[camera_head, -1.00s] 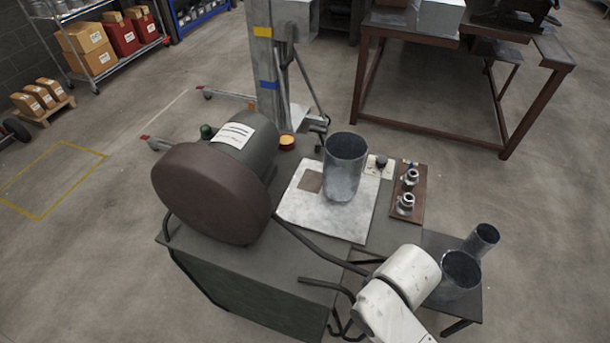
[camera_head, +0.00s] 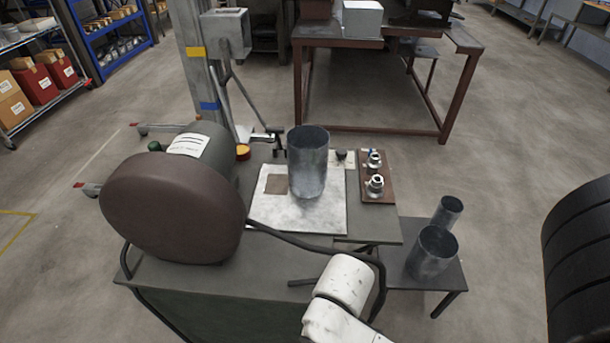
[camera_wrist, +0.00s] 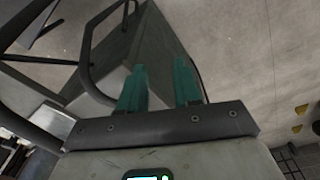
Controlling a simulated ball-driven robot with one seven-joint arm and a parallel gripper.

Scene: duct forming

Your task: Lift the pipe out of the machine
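The grey metal pipe (camera_head: 309,172) stands upright on the pale plate (camera_head: 325,220) on top of the machine (camera_head: 240,278). The machine's large brown drum (camera_head: 165,210) is left of the pipe, with a grey cylinder behind it. My white arm reaches in at the bottom of the head view, in front of the machine; my gripper is not seen there. In the wrist view my gripper (camera_wrist: 160,85) shows two teal fingers apart with nothing between them. The pipe cannot be made out in the wrist view; a dark machine edge and curved bars lie beyond the fingers.
A brown board (camera_head: 377,183) with two metal fittings is right of the pipe. Two more pipes (camera_head: 433,252) stand on a low stand (camera_head: 445,278) at the right. A black curved bar (camera_head: 310,231) runs along the machine's front. A brown table (camera_head: 385,45) stands behind.

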